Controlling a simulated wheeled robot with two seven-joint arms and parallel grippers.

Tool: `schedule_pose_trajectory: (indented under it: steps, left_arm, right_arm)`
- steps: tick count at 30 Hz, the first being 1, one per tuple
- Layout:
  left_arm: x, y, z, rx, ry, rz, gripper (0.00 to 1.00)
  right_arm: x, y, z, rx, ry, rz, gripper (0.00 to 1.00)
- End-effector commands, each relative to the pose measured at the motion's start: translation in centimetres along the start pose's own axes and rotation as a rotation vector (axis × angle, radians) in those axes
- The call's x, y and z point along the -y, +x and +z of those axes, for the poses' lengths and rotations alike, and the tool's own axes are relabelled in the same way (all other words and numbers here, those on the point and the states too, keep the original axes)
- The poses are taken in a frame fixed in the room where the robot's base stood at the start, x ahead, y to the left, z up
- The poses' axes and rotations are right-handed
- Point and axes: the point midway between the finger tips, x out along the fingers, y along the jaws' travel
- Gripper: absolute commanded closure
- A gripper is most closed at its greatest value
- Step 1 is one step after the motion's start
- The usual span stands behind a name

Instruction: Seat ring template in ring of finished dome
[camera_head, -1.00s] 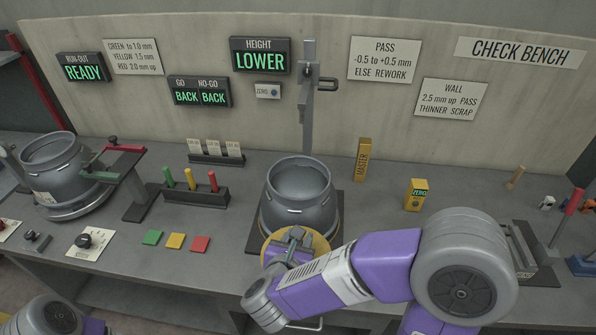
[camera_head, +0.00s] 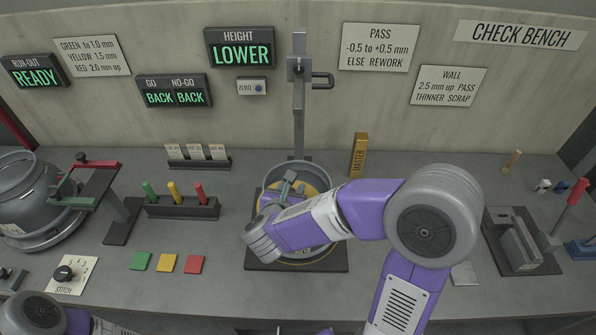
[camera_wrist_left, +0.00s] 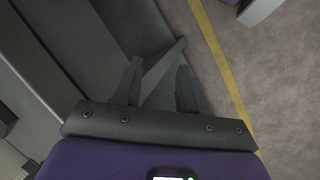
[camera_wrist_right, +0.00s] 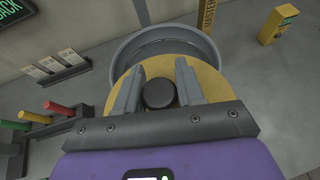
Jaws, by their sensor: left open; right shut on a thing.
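The ring template is a yellow disc (camera_head: 317,181) with a black knob (camera_wrist_right: 159,94). My right gripper (camera_wrist_right: 159,72) is shut on the knob, one finger on each side. In the head view my right gripper (camera_head: 284,188) is over the grey dome (camera_head: 272,176), which stands on a dark plate under the height gauge. In the right wrist view the disc overlaps the near part of the dome's round rim (camera_wrist_right: 122,62), and the far rim shows past it. I cannot tell whether disc and rim touch. My left gripper (camera_wrist_left: 160,75) is open and empty, low beside the bench.
The height gauge post (camera_head: 299,100) stands right behind the dome. A yellow master block (camera_head: 358,155) is behind right, and a rack of coloured pins (camera_head: 181,205) is left. Another grey vessel (camera_head: 25,190) stands far left. The bench between dome and pin rack is clear.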

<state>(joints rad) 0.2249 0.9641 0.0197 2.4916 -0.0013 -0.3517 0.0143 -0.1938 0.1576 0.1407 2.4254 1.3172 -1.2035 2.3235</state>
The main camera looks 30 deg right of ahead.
Motion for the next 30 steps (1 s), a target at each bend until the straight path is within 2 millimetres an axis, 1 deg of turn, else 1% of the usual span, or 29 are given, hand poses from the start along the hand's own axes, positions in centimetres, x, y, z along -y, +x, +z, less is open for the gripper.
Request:
schedule_pose_trajectory:
  steps: [1,3,6,9,14,16,17,18,19,22,25,30]
  left_arm:
    - [-0.1,-0.2,0.0,-0.001,0.0,0.0,0.57]
    - [-0.2,-0.4,0.0,-0.001,0.0,0.0,0.57]
    - [-0.3,-0.7,0.0,-0.001,0.0,0.0,0.57]
    - [-0.3,-0.8,0.0,-0.001,0.0,0.0,0.57]
    - [-0.3,-0.9,0.0,-0.001,0.0,0.0,0.57]
    - [-0.4,-1.0,0.0,-0.001,0.0,0.0,0.57]
    - [-0.4,-1.1,0.0,-0.001,0.0,0.0,0.57]
    - [-0.3,-0.8,0.0,-0.001,0.0,0.0,0.57]
    - [-0.3,-0.7,0.0,-0.001,0.0,0.0,0.57]
    - [-0.2,-0.6,0.0,-0.001,0.0,0.0,0.57]
    - [-0.2,-0.5,0.0,-0.001,0.0,0.0,0.57]
    - [-0.2,-0.6,0.0,-0.001,0.0,0.0,0.57]
  right_arm:
    - [0.1,1.3,0.8,0.0,0.002,-0.006,1.0]
    - [0.1,3.0,1.6,0.001,0.002,-0.005,1.0]
    - [0.0,5.0,2.6,0.002,0.002,-0.004,1.0]
    - [0.0,6.3,3.2,0.002,0.0,-0.002,1.0]
    - [0.0,7.4,3.7,0.002,0.0,0.0,1.0]
    - [0.0,8.3,4.1,0.001,0.001,-0.002,1.0]
    - [0.0,8.6,4.0,0.001,-0.001,-0.001,1.0]
    - [-0.1,8.9,3.0,-0.002,-0.006,0.0,1.0]
    - [-0.1,9.1,2.4,-0.003,-0.006,0.0,1.0]
    - [0.0,9.7,1.3,0.0,-0.004,0.0,1.0]
    - [-0.1,9.9,0.9,0.002,-0.002,0.001,1.0]
    - [-0.1,9.8,0.9,0.003,0.0,0.001,1.0]
